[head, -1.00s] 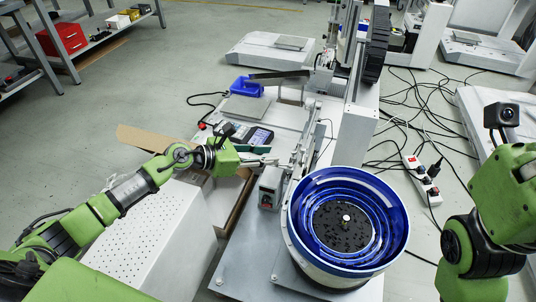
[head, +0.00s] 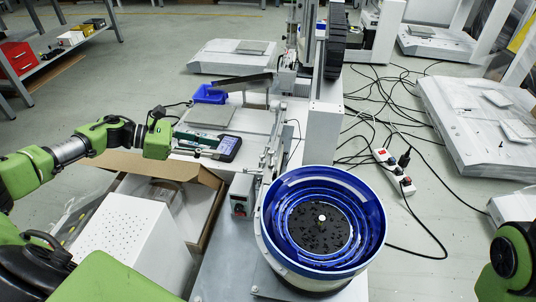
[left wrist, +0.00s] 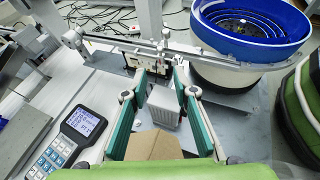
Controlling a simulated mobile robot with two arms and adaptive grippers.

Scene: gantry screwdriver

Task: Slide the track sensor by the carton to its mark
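The track (head: 274,140) is a slim metal rail assembly running back from the blue bowl feeder, and it crosses the top of the left wrist view (left wrist: 150,45). Small fittings sit on it; I cannot tell for sure which one is the track sensor, and no mark can be made out. The open brown carton (head: 203,178) stands left of the track. My left gripper (head: 208,141) is above the machine bed, left of the track and apart from it. In the left wrist view (left wrist: 160,75) its two green fingers are spread with nothing held. My right gripper is outside the views.
The blue bowl feeder (head: 374,215) stands at the track's near end. A grey switch box (head: 242,192) sits between carton and bowl. A handheld keypad (head: 229,148) lies on the bed. A white perforated box (head: 130,235) stands beside the carton. Cables cover the floor at right.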

